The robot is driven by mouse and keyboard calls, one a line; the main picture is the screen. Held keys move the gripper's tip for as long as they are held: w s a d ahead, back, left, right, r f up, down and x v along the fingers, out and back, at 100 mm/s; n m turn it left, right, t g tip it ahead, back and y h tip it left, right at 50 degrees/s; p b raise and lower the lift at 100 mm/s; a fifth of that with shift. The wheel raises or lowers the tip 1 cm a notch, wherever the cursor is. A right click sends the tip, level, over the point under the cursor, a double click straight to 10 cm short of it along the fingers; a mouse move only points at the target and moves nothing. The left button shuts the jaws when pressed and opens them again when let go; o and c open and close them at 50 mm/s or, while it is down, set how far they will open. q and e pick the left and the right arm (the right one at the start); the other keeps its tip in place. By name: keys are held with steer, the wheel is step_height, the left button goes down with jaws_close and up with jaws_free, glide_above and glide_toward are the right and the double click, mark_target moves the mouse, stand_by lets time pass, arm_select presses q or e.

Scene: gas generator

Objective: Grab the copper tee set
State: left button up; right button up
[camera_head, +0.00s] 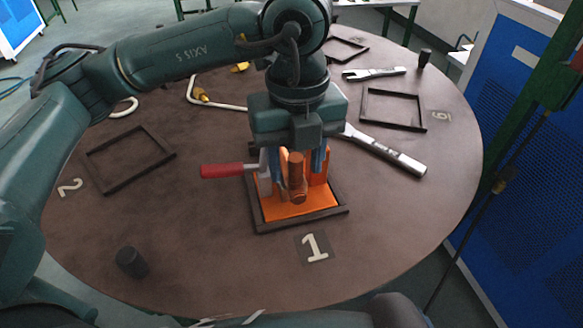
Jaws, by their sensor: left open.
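The copper tee set (297,180) stands upright on an orange base (310,211) inside the dark square frame (262,227) behind the number 1 label. A red handle (222,170) on a grey metal part sticks out to the left of it. My left gripper (293,163) points down from above the orange base. Its fingers are open, one on each side of the copper piece. I cannot tell whether they touch it. The gripper body hides the rear of the holder. My right gripper is not in view.
On the round brown table, a large wrench (388,152) lies right of the gripper, a smaller wrench (374,73) farther back. A bent white pipe (215,104) lies behind left. Empty frames (128,183) (393,127) and black knobs (132,263) (425,59) stand around. The front right is clear.

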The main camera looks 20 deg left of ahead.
arm_select(q)
steer(key=shift+f, duration=0.95)
steer(key=shift+c, duration=0.2)
jaws_close()
